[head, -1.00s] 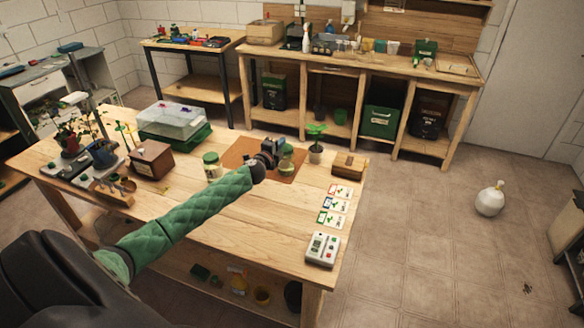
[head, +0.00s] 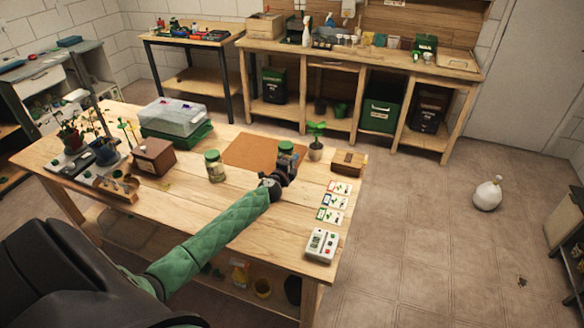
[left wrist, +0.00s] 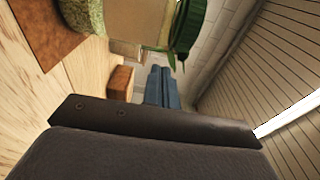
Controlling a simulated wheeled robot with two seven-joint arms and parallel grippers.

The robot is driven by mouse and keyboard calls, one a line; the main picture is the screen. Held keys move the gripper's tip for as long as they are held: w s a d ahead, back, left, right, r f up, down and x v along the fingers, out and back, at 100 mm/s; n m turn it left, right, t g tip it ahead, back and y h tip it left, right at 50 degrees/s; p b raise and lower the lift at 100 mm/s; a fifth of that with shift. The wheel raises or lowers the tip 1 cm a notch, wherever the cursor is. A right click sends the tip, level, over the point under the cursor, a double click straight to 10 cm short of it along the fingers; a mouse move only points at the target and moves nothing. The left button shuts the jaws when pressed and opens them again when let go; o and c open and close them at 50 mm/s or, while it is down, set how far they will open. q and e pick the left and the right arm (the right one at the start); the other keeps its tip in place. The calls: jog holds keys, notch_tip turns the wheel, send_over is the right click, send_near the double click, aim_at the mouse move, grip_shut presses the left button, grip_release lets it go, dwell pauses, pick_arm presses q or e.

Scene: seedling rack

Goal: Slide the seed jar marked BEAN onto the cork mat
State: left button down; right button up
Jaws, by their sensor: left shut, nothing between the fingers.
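The brown cork mat (head: 250,152) lies near the back middle of the table. A green-lidded glass jar (head: 286,149) stands upright over the mat's right part, its lower part hidden behind my left gripper (head: 286,171). A second green-lidded jar (head: 214,168) stands on bare wood left of the mat. No jar lettering is readable, so I cannot tell which is BEAN. My left gripper is shut and empty, just in front of the right jar; contact is unclear. The left wrist view shows a jar's green lid (left wrist: 188,28), pale label and grainy contents beside the mat (left wrist: 42,28).
A potted seedling (head: 315,148) and a wooden box (head: 349,162) stand right of the mat. Several seed cards (head: 333,202) and a white meter (head: 321,245) lie along the right edge. A covered tray (head: 175,118) and a brown box (head: 153,157) stand at left.

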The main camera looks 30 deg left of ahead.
pick_arm(q)
notch_tip(320, 180, down, 3)
jog(key=shift+f+b, duration=0.15)
jog(key=shift+b, duration=0.25)
jog(key=shift+f, duration=0.6)
jog(key=shift+a+r, duration=0.15)
jog(key=shift+a, duration=0.35)
pick_arm(e)
jog(key=shift+w+a+r, duration=0.15)
jog(key=shift+w+r, duration=0.1)
jog(key=shift+w, duration=0.25)
jog(key=shift+w+a+r, duration=0.15)
jog(key=shift+w+r, duration=0.1)
jog(key=shift+w, duration=0.2)
pick_arm(q)
jog(key=shift+a, duration=0.25)
jog(key=a, duration=0.1)
jog(key=a+b, duration=0.1)
jog(key=a, duration=0.1)
jog(key=shift+w+a+b, duration=0.1)
jog(key=shift+w+b, duration=0.15)
jog(key=shift+b, duration=0.15)
jog(key=shift+w+a, duration=0.1)
jog(key=shift+a, duration=0.55)
pick_arm(e)
jog(key=r, duration=0.1)
jog(key=w+a+r, duration=0.2)
jog(key=shift+w+r, duration=0.15)
jog(key=shift+r, duration=0.05)
